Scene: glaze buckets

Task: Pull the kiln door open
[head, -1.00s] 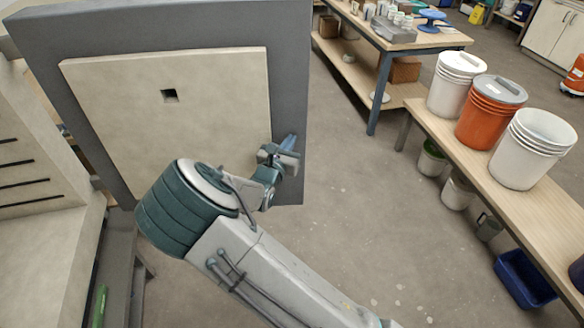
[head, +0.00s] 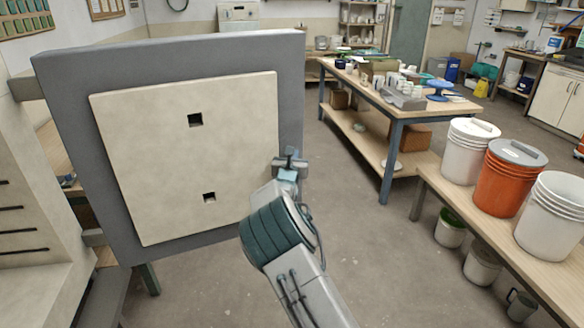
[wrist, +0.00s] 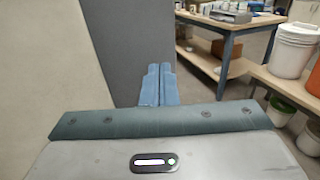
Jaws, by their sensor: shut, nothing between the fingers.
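The kiln door (head: 172,225) stands swung out from the kiln, its cream inner panel (head: 180,150) with two square holes facing me. The kiln's pale interior wall (head: 35,170) with dark slots shows at the left. My gripper (head: 291,158) is at the door's right, free edge, in front of the inner face. In the wrist view its blue fingers (wrist: 160,84) are together and empty, close to the grey door border (wrist: 135,50). I cannot tell whether they touch the door. The door's handle is not in view.
A bench at the right (head: 428,170) holds a white bucket (head: 468,150), an orange bucket (head: 505,185) and another white one (head: 550,215). Smaller buckets stand beneath it. A cluttered worktable (head: 395,115) is behind. The floor (head: 370,250) between door and bench is clear.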

